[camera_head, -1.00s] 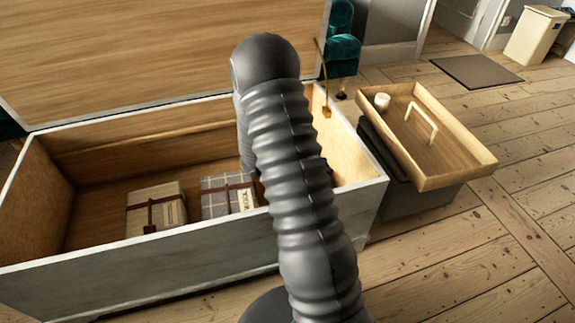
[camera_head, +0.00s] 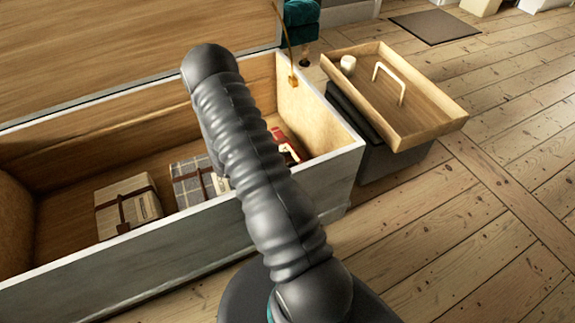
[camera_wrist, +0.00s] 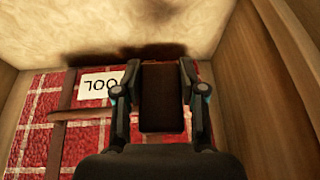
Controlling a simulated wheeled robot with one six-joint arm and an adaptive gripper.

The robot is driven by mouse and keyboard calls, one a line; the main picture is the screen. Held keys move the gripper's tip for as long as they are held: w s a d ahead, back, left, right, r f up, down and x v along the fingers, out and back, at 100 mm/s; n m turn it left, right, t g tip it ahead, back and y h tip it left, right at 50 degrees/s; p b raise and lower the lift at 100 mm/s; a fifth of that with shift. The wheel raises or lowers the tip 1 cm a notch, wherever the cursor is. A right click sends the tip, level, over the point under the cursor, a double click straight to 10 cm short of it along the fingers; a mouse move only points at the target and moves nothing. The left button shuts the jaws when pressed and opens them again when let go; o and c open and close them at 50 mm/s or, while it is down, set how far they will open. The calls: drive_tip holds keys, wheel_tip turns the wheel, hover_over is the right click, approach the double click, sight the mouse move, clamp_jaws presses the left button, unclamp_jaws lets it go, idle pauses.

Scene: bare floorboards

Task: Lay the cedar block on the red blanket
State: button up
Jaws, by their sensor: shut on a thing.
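My gripper (camera_wrist: 158,70) shows in the wrist view, with one finger on each side of a dark brown block, the cedar block (camera_wrist: 162,108). It is shut on the block. The red blanket (camera_wrist: 40,120), a red and white plaid with a strap and a pale label, lies below and to the left in the wrist view. I cannot tell whether the block touches it. In the head view part of the red blanket (camera_head: 287,146) shows at the right end of the open chest, beside my arm. My gripper and the block are hidden there behind my arm.
The chest (camera_head: 195,235) also holds a grey plaid blanket (camera_head: 188,182) and a cream one (camera_head: 125,206). Its end wall stands close to the gripper. Floorboards there are clear.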

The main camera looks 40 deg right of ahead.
drive_tip(key=shift+f, duration=1.65)
drive_tip(key=shift+f, duration=0.2)
drive_tip(key=o, duration=0.9)
drive_tip(key=shift+o, duration=0.2)
drive_tip(key=shift+r, duration=0.15)
